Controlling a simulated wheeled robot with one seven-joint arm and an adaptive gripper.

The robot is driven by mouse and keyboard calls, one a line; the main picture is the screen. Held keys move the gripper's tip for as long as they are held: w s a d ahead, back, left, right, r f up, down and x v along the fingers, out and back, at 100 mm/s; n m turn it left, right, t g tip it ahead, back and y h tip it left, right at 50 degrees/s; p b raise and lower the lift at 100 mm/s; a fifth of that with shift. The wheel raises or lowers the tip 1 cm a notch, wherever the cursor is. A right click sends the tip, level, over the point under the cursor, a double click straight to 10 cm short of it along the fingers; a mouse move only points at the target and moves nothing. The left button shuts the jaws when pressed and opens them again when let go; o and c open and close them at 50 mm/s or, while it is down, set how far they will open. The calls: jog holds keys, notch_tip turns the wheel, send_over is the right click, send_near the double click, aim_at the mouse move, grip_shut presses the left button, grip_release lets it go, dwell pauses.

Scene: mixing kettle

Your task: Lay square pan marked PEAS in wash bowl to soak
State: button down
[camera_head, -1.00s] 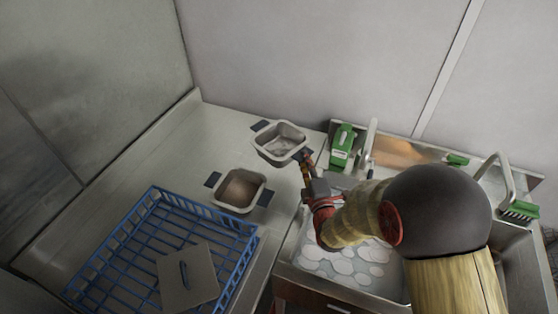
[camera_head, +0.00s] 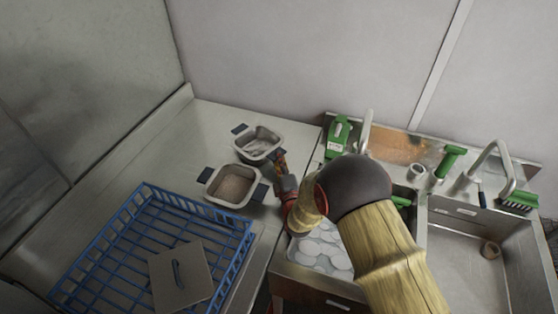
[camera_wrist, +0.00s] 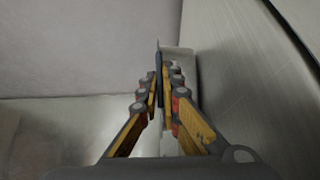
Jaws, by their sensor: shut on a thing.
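Two square metal pans with dark side tabs are at the counter left of the sink, in the head view. I cannot read PEAS on either. My gripper (camera_head: 281,160) is at the far pan's right side, shut on its dark tab, partly hidden by my wrist. In the wrist view my gripper (camera_wrist: 162,80) closes on a thin dark tab with the pale pan side (camera_wrist: 180,62) behind. The wash bowl (camera_head: 318,255), the left basin, holds water with white foam patches, partly covered by my arm.
A blue wire rack (camera_head: 128,197) holding a flat grey lid (camera_head: 181,279) stands front left. A green bottle (camera_head: 338,138) and taps line the sink's back ledge. An upright green-handled tool (camera_head: 449,161) and green brush (camera_head: 519,200) are right. The right basin (camera_head: 455,255) is mostly empty.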

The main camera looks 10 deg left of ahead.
jog(key=shift+f, duration=0.1)
jog(key=shift+f, duration=0.15)
jog(key=c, duration=2.1)
grip_release()
jog(key=shift+o, duration=0.5)
jog(key=shift+s+d+r, duration=0.1)
jog(key=shift+s+r, duration=0.05)
jog(key=shift+r, duration=0.05)
jog(key=p+v, duration=0.1)
jog(key=v, duration=1)
jog(key=shift+s+d+p, duration=0.15)
jog(key=shift+s+p, duration=0.1)
jog(key=shift+p, duration=0.15)
